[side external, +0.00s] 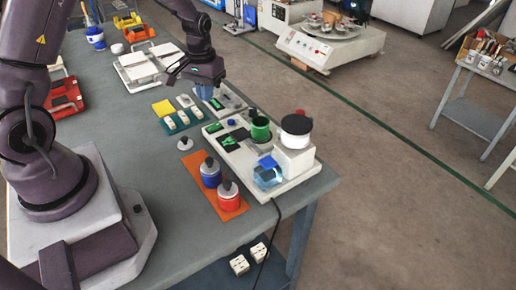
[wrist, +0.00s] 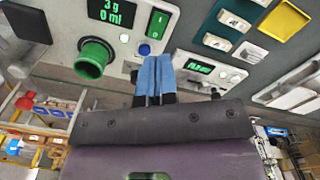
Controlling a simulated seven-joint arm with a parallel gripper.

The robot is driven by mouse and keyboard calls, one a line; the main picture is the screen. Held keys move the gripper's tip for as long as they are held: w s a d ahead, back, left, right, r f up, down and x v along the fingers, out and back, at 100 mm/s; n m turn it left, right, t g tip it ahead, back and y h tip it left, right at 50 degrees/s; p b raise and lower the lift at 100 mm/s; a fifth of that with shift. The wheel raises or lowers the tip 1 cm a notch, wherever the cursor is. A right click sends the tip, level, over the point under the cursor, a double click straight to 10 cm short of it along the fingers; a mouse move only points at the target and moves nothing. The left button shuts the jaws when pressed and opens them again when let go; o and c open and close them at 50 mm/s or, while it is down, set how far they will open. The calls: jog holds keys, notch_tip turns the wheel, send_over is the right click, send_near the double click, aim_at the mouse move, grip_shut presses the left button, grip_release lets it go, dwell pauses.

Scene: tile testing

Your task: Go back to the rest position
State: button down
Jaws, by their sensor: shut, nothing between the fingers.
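My gripper (side external: 204,95) hangs over the grey table (side external: 150,215), above the back end of the testing devices. Its blue fingers show in the wrist view (wrist: 155,75), pressed together with nothing between them. The white dosing machine (side external: 293,160) stands near the table's right edge, with a green cup (side external: 261,128) on it. In the wrist view the green cup (wrist: 94,57) is left of the fingers, beside a display (wrist: 118,12) reading "3 g 0 ml". A smaller device with a green display (wrist: 198,67) lies right of the fingers.
A teal tray (side external: 177,120) with white tiles and a yellow tile (side external: 163,107) lie left of the devices. White trays (side external: 140,70) and a red holder (side external: 66,98) stand further back.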

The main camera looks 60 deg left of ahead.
dwell(0.3)
jog(key=s+d+r+m+t, duration=0.2)
jog(key=s+d+r, duration=0.5)
jog(key=r, duration=0.4)
jog(key=s+d+r+m+t, duration=0.3)
jog(key=s+d+r, duration=0.5)
jog(key=r, duration=0.3)
jog(key=shift+s+d+m+t, duration=0.3)
jog(key=shift+d+m, duration=0.1)
jog(key=shift+m, duration=0.1)
jog(key=c, duration=1.8)
grip_release()
jog(key=shift+r, duration=0.1)
jog(key=shift+c, duration=0.2)
